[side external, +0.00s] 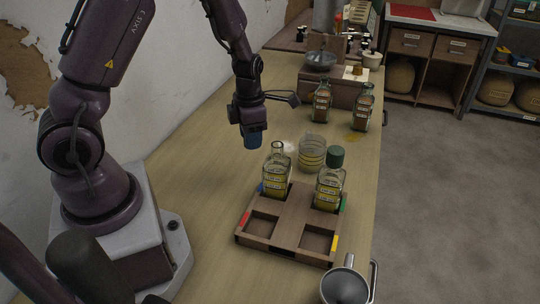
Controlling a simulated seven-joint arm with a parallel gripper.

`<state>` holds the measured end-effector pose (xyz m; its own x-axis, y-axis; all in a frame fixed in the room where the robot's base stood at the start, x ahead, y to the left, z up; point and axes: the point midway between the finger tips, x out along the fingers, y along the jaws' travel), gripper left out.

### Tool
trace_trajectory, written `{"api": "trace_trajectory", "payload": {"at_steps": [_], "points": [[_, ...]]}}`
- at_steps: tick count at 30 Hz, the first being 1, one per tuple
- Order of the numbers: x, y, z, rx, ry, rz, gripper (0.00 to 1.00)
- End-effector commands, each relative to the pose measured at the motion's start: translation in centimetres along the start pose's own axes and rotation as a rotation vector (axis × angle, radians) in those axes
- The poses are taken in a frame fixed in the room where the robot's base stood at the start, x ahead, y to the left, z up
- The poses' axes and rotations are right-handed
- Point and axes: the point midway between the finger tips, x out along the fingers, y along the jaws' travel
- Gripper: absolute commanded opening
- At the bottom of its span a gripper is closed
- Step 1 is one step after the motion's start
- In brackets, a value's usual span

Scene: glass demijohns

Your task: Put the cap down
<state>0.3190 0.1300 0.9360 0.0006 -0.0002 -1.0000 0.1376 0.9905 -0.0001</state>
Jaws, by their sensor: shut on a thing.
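A blue cap (254,141) hangs below my gripper (252,127), which is shut on it above the wooden bench, behind the rack. A wooden rack (285,221) with coloured corner marks holds two glass bottles of yellow liquid in its back compartments. The left bottle (276,176) has an open neck. The right bottle (329,187) wears a dark green cap (335,157). The two front compartments are empty. The fingertips are small and dark here.
A ribbed glass jar (312,154) stands behind the rack. Two bottles of brown contents, the left (321,103) and the right (362,108), stand farther back. A metal jug (345,286) is at the front right. Bare bench (200,170) lies left of the cap.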

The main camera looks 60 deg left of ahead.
Motion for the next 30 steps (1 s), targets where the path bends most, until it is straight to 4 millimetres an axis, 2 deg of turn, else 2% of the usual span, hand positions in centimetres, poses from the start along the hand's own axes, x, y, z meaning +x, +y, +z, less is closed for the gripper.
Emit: {"api": "trace_trajectory", "payload": {"at_steps": [3,10,16,22,30], "points": [[1.9,1.4,2.2,-0.002,0.005,-0.002,0.08],[5.5,2.8,4.8,-0.001,0.001,-0.001,0.07],[6.8,3.4,5.8,-0.002,0.001,0.0,0.07],[9.5,3.4,5.8,-0.003,0.003,-0.002,0.07],[9.8,3.4,5.8,-0.002,0.0,0.0,0.08]]}}
